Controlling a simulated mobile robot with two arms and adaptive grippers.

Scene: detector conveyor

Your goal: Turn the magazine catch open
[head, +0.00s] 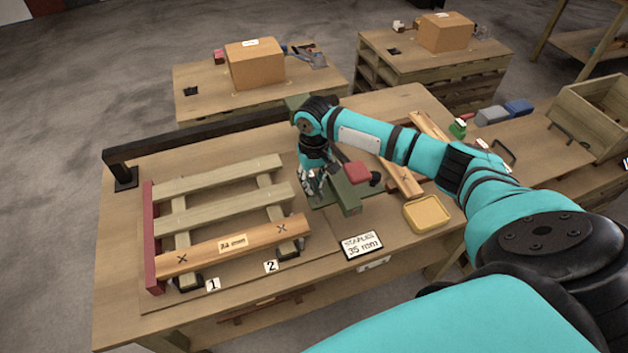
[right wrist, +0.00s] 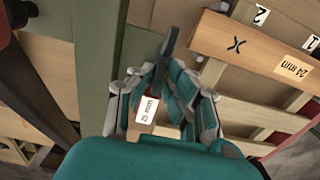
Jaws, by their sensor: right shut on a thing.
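A green tool (head: 347,197) with a red block on top lies on the bench right of the wooden pallet. My right gripper (head: 316,184) is down at its left side, and the arm hides part of the tool. In the right wrist view, the fingers (right wrist: 160,88) are closed around a dark grey lever-like part (right wrist: 170,45), seemingly the catch, beside the green body (right wrist: 94,55). A strip with a white "25 mm" label (right wrist: 148,110) shows between the fingers. The lever's full shape and its joint are hidden. My left gripper is not in view.
A pallet (head: 232,168) with a "24 mm" board (head: 215,252) fills the bench's left side. A "STAPLES 35 mm" card (head: 361,244) and a yellow tray (head: 440,217) lie near the front. A dark rail (head: 210,130) runs along the back. Wooden strips (head: 400,178) lie behind the tray.

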